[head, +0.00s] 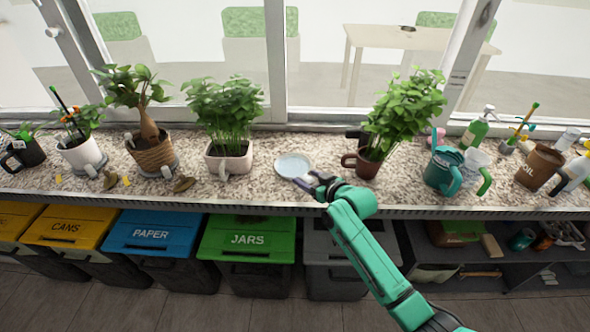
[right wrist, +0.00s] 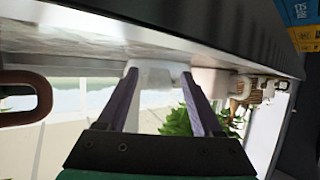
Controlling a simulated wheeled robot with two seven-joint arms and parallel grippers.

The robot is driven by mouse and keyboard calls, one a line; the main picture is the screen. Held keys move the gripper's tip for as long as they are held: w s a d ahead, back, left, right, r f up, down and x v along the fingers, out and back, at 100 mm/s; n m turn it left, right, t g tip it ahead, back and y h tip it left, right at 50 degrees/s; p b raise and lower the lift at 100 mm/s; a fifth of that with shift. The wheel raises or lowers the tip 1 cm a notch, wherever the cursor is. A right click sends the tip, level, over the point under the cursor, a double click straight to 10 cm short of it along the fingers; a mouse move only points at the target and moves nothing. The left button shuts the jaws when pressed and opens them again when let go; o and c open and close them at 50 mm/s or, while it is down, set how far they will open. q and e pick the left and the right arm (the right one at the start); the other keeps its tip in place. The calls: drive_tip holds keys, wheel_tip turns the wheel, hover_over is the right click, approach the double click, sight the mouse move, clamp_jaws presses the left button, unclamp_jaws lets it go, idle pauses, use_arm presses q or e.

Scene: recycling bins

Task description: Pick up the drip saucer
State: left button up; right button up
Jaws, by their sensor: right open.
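The drip saucer (head: 293,165) is a pale blue-grey round dish lying flat and empty on the speckled counter, between the pink-potted plant and the dark red-brown pot. My right gripper (head: 306,183) is at its near right edge, with the fingers pointing at it. In the right wrist view the two purple fingers (right wrist: 159,76) stand apart. A pale shape shows between their tips; I cannot tell whether it is the saucer's rim or the window frame behind. The head view does not show clearly whether the fingers touch the saucer. My left gripper is not in view.
A pink-potted plant (head: 229,160) stands left of the saucer and a red-brown potted plant (head: 367,165) right of it. A teal watering can (head: 440,175) is farther right. Lidded bins, such as the green jars bin (head: 248,238), stand below the counter's front edge.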

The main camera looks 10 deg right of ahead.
drive_tip(key=shift+s, duration=0.1)
clamp_jaws()
drive_tip(key=shift+r, duration=0.1)
wheel_tip(320, 180, up, 20)
drive_tip(key=c, duration=0.8)
unclamp_jaws()
clamp_jaws()
